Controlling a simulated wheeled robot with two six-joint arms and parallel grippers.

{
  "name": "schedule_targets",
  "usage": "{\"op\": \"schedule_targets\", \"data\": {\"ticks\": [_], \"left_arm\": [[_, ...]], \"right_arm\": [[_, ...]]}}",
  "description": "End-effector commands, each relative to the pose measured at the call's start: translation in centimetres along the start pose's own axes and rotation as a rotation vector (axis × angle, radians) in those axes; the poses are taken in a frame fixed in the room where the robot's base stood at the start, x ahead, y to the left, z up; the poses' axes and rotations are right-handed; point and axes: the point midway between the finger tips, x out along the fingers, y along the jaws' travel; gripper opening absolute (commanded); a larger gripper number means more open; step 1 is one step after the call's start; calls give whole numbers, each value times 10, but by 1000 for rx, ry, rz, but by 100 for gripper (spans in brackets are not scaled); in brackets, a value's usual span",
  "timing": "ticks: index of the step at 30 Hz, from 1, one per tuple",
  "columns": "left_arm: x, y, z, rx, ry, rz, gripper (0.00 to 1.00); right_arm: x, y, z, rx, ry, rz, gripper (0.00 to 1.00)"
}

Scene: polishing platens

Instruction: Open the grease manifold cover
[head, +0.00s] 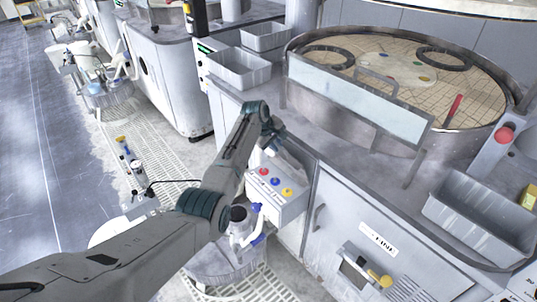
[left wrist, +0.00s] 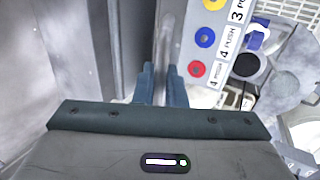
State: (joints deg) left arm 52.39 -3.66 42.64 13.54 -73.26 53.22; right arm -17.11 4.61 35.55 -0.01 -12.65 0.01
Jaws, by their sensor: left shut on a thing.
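A small grey box (head: 275,205) with red, blue and yellow caps sits on the front of the polishing machine. Its capped, labelled face (left wrist: 222,45) fills the upper right middle of the left wrist view. My left gripper (head: 270,146) is at the box's upper edge, seen from behind in the head view. In the left wrist view its two fingers (left wrist: 161,72) are shut on a narrow grey edge or bar (left wrist: 165,45) beside the capped face, which I take as the grease manifold cover. The fingertips and exact grip are partly hidden. My right gripper is not in view.
A round platen (head: 400,85) with a clear shield (head: 355,100) stands above. A grey bin (head: 478,222) is at the right.

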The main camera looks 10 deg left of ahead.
Motion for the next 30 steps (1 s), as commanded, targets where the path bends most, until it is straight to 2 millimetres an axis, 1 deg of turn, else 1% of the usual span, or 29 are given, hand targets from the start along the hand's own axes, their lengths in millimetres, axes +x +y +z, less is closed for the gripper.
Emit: {"op": "schedule_targets", "data": {"ticks": [1,3,11,17,27,28,30], "left_arm": [[3,4,0,0,1,1,0],[4,11,0,1,1,1,0],[6,28,0,-1,2,2,0],[6,31,0,-1,1,1,0],[6,31,0,-2,0,1,0],[6,31,0,-2,0,1,12],[6,31,0,-2,0,1,26]], "right_arm": [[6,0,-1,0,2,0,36],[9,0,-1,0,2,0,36],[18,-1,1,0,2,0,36],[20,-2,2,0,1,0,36],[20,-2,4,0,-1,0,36],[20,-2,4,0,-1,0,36],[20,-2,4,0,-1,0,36]]}}
